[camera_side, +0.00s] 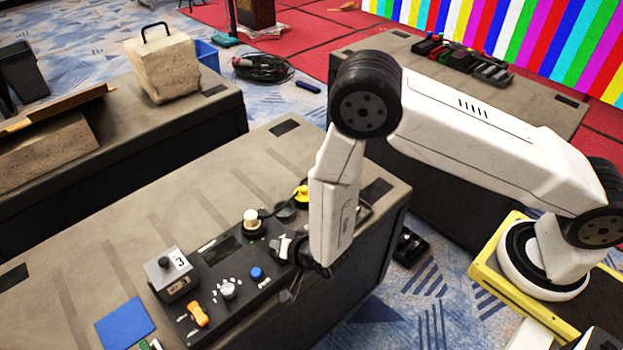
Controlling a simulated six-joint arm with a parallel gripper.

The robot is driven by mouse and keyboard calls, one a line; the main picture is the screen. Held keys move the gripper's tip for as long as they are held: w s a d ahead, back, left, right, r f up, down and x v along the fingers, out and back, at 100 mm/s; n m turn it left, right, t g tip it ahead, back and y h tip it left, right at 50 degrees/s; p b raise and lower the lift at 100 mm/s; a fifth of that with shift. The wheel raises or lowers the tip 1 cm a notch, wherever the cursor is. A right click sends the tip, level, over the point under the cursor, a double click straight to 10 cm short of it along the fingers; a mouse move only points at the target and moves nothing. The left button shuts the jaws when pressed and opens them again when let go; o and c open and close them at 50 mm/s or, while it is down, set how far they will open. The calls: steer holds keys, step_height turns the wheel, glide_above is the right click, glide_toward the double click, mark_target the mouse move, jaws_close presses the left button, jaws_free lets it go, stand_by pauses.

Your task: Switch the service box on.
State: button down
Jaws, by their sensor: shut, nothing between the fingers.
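The black control panel, which I take to be the service box (213,275), lies on the grey case. It carries an orange switch handle (198,314), a silver knob (228,289), a blue button (257,273) and a cream knob (251,222). A small grey box (171,274) with a black knob and a white label stands at its left end. My wrist hides part of the panel's right end. I cannot tell whether the gripper touches anything.
A blue pad (125,324) lies left of the panel on the grey case (75,265). A yellow knob (301,194) sits behind the panel. A stone-like block with a handle (162,66) stands on another case. The left part of the near case top is mostly clear.

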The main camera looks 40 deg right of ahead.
steer(key=shift+w+f, duration=0.1)
steer(key=shift+f, duration=0.55)
stand_by(0.9)
steer(key=shift+r, duration=0.15)
stand_by(0.3)
steer(key=shift+r, duration=0.65)
steer(key=shift+r, duration=0.1)
steer(key=shift+s+r, duration=0.25)
steer(key=shift+r, duration=0.95)
steer(key=shift+s+r, duration=0.25)
steer(key=shift+r, duration=0.9)
